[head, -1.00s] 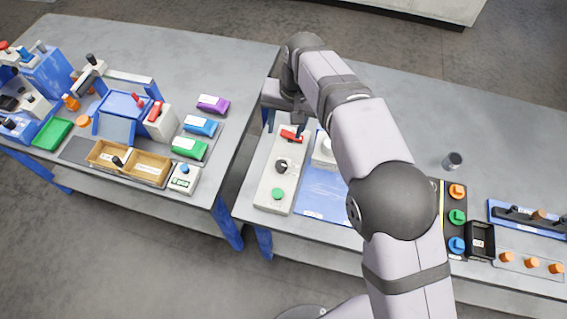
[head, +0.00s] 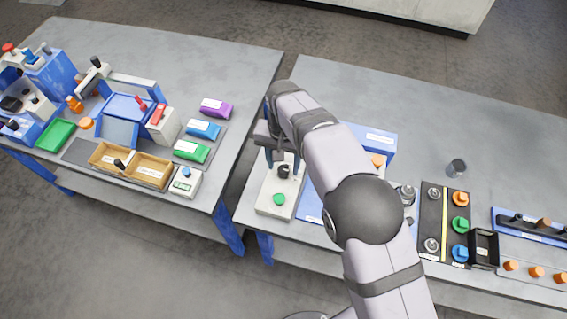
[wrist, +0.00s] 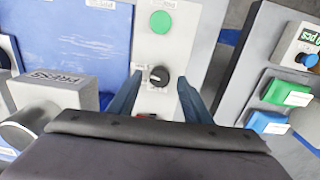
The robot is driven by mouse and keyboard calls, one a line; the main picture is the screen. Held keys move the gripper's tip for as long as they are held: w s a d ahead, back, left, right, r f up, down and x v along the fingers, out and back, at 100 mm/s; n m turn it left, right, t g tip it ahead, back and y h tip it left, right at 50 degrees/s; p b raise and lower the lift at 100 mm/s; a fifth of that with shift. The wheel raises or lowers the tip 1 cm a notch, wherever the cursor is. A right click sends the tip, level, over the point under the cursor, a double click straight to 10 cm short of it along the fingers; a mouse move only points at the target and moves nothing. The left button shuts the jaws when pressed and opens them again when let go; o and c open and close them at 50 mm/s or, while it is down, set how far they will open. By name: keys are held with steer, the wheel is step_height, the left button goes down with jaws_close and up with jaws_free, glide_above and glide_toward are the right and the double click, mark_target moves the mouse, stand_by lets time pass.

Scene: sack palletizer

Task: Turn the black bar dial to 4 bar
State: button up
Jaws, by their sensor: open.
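The black bar dial (wrist: 158,76) is a round black knob on a light grey panel (wrist: 174,43), below a green button (wrist: 162,22) in the wrist view. In the head view the dial (head: 284,172) shows near the middle of the same panel, above the green button (head: 279,199). My gripper (wrist: 156,92) is open, with one blue-grey finger on each side of the dial. I cannot tell whether the fingers touch it. The dial's scale and its setting are too small to read. A red part on the panel is mostly hidden behind my gripper.
A block marked PRESS (wrist: 58,92) stands left of the dial in the wrist view, on a blue plate (wrist: 70,40). The left table (head: 215,72) carries bins and coloured packs, with a gap between the tables. The right table's back area (head: 430,110) is mostly clear.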

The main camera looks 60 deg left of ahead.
steer(key=shift+f, duration=0.85)
steer(key=c, duration=1.1)
steer(key=shift+o, duration=0.2)
steer(key=shift+n, duration=0.3)
steer(key=n, duration=0.9)
steer(key=shift+r+b, duration=0.1)
steer(key=shift+b, duration=0.25)
steer(key=shift+a, duration=0.1)
